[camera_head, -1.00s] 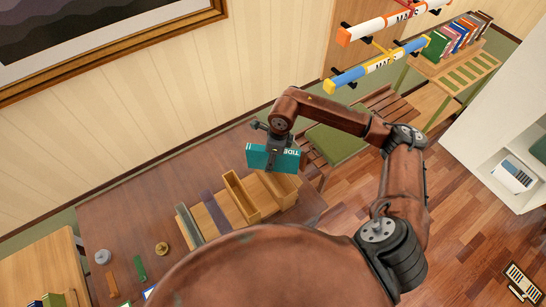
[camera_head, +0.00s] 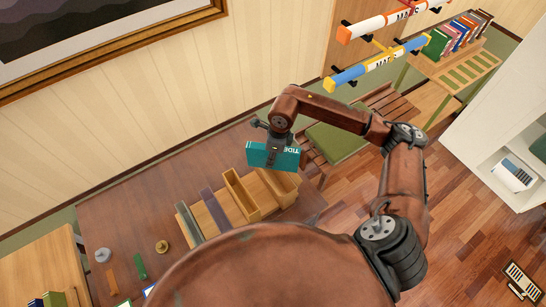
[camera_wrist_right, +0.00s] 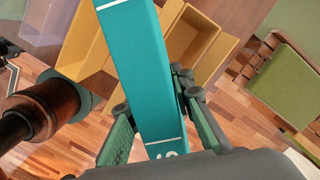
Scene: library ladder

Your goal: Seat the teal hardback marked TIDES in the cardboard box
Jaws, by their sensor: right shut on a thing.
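The teal hardback (camera_head: 268,158) with TIDES lettering hangs from my right gripper (camera_head: 274,143), above the right end of the row of holders on the brown table. In the right wrist view the book (camera_wrist_right: 143,65) runs between the two fingers of my right gripper (camera_wrist_right: 160,118), which is shut on it. A tan open-topped box (camera_head: 241,194) stands left of and below the book. Another tan box (camera_head: 284,190) is partly hidden under the book. Both tan boxes show beyond the book in the wrist view. I cannot tell which is the cardboard box. My left gripper is not in view.
A purple holder (camera_head: 215,212) and a grey one (camera_head: 188,222) stand left of the tan boxes. A brass knob-like piece (camera_head: 162,247) and small items lie farther left on the table (camera_head: 130,210). A green-seated chair (camera_head: 337,143) is behind right.

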